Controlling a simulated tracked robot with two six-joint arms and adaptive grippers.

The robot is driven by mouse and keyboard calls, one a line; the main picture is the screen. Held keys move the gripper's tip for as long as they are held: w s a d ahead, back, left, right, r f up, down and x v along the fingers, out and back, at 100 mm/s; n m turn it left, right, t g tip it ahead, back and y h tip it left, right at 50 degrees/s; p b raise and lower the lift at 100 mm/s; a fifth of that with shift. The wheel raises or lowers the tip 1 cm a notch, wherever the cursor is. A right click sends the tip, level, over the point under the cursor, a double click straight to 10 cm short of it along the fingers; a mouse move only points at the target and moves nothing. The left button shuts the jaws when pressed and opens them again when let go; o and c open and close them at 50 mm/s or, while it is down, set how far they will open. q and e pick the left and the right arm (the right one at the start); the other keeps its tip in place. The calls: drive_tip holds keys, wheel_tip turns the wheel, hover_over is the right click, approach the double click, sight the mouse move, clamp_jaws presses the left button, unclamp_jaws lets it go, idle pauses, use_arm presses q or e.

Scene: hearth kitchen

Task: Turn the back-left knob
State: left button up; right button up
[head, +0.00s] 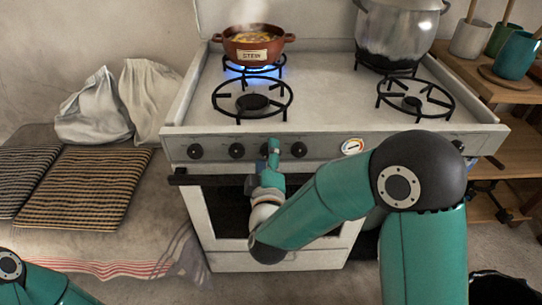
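The white stove's front panel (320,146) carries a row of dark knobs. One knob (195,151) is at the far left, a second knob (237,150) is right of it, and another knob (299,149) is further right. A last knob (458,146) is near the right end. My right gripper (273,147) is at the panel between the second knob and the one further right. It may hide a knob; I cannot see contact or its finger opening. The back-left burner (262,69) burns blue under a stew pot (252,50). My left gripper is out of view.
The front burners (252,100) are empty. The oven handle (215,179) runs below the knobs, under my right wrist. A round gauge (353,146) is on the panel. A cushioned bench (85,187) is at left.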

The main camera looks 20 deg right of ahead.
drive_tip(key=v, duration=0.7)
drive_tip(key=shift+s, duration=0.2)
drive_tip(key=shift+a, duration=0.1)
idle(0.3)
